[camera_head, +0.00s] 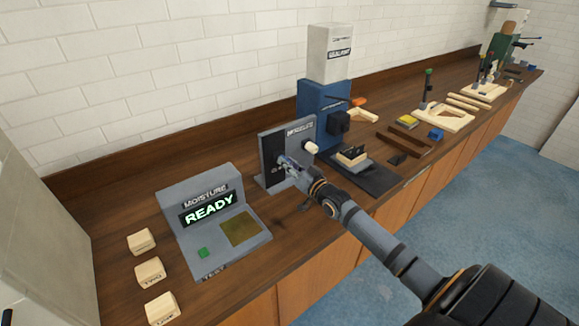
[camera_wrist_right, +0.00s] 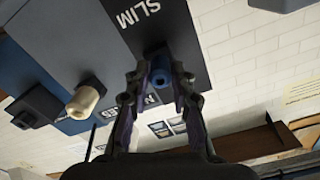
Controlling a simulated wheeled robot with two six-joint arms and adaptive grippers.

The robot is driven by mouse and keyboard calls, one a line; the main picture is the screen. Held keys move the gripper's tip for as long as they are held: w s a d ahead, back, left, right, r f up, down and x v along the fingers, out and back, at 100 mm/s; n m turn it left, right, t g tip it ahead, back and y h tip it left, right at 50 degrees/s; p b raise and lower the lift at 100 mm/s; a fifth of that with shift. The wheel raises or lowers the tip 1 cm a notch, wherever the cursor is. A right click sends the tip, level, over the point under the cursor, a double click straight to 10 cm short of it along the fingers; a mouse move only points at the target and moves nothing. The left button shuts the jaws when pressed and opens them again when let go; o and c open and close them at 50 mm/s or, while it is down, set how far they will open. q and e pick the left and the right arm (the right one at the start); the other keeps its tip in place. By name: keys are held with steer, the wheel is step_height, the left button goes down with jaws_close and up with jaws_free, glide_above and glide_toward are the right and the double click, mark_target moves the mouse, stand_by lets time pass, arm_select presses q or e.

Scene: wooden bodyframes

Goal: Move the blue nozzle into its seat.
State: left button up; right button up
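The blue nozzle (camera_wrist_right: 160,73) sticks out of a dark panel (camera_wrist_right: 185,40) under the word SLIM in the right wrist view. My right gripper (camera_wrist_right: 158,80) has its two fingers apart, one on each side of the nozzle. I see no clear contact between fingers and nozzle. In the head view my right gripper (camera_head: 286,162) is close to the front of the grey nozzle rack (camera_head: 268,165), and it hides the blue nozzle there. A cream nozzle (camera_head: 311,148) sits beside it on the rack, and also shows in the right wrist view (camera_wrist_right: 85,101). My left gripper is not in view.
A blue machine (camera_head: 318,100) with a white hopper (camera_head: 329,55) stands right of the rack. A grey moisture meter (camera_head: 205,205) reading READY stands left, with cream blocks (camera_head: 150,271) beside it. Wooden parts lie farther along the counter, against a white brick wall.

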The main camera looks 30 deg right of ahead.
steer(key=o, duration=0.4)
steer(key=shift+c, duration=0.2)
steer(key=shift+r, duration=0.15)
step_height(320, 180, up, 10)
steer(key=shift+f, duration=0.25)
stand_by(0.9)
